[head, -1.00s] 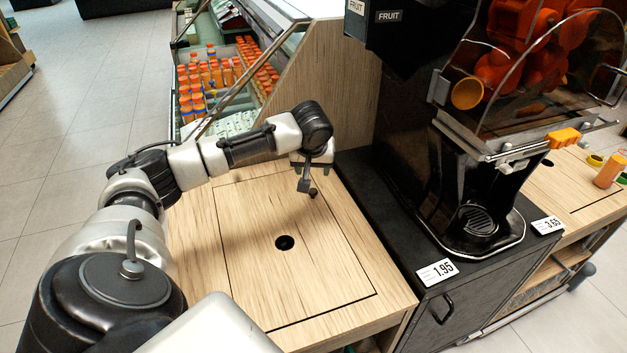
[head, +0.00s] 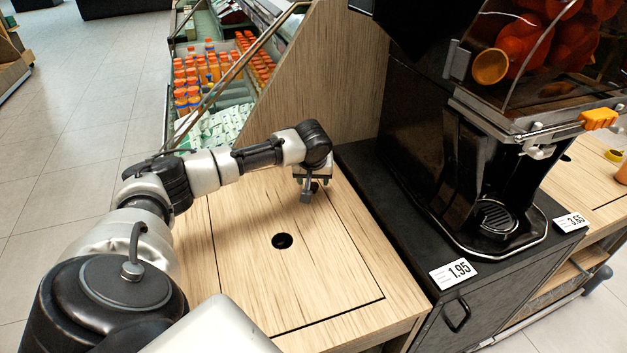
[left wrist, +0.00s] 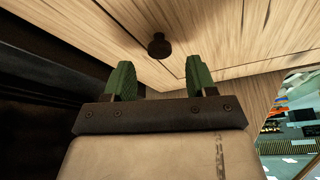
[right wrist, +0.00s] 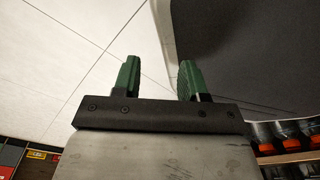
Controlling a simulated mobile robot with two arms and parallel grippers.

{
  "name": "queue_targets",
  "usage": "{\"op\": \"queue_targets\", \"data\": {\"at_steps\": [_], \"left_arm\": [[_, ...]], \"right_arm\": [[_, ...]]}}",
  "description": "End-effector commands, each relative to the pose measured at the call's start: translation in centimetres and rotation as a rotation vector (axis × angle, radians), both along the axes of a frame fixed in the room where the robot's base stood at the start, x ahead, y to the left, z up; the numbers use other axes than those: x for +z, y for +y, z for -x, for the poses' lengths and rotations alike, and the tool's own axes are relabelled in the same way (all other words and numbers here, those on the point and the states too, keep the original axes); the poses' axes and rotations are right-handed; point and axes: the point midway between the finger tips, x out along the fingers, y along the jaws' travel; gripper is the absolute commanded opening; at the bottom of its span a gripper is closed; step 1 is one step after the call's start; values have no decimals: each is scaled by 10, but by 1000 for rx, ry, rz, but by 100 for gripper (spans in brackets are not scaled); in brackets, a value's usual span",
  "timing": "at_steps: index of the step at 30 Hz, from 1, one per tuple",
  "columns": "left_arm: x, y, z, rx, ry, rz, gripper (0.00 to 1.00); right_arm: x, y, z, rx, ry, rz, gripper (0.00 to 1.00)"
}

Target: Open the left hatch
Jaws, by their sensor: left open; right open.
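My left gripper (head: 309,188) is over the panel's far end, pointing down, open and empty. A small dark round knob (left wrist: 159,46) on the wood shows just beyond and between the green fingertips of my left gripper (left wrist: 159,72); I cannot tell the exact gap. My right gripper (right wrist: 159,74) is open and empty in its wrist view, and is outside the head view.
A black juicer (head: 480,130) stands on a black cabinet (head: 480,300) to the right of the hatch. A wooden side wall (head: 340,70) rises behind it. A fridge shelf with orange bottles (head: 205,68) is at the back left. The near part of the hatch is clear.

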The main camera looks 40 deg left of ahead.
Motion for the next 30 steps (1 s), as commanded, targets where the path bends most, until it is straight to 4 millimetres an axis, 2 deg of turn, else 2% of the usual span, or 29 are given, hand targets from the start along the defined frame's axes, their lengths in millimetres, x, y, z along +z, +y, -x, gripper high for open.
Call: {"op": "queue_targets", "data": {"at_steps": [1,6,18,28,29,30], "left_arm": [[-9,2,-2,1,1,0,56],[-26,7,-8,1,0,0,56],[-32,8,-10,-1,0,0,55],[-32,9,-10,0,0,0,4],[-32,9,-10,0,0,0,0],[-32,9,-10,0,0,0,0]], "right_arm": [[0,1,-5,-1,-3,-1,43],[4,4,-16,-3,-10,-2,43],[6,5,-20,-3,-11,-3,43],[6,4,-20,-3,-10,-2,43],[6,4,-20,-3,-10,-2,43],[6,4,-20,-3,-10,-2,43]]}}
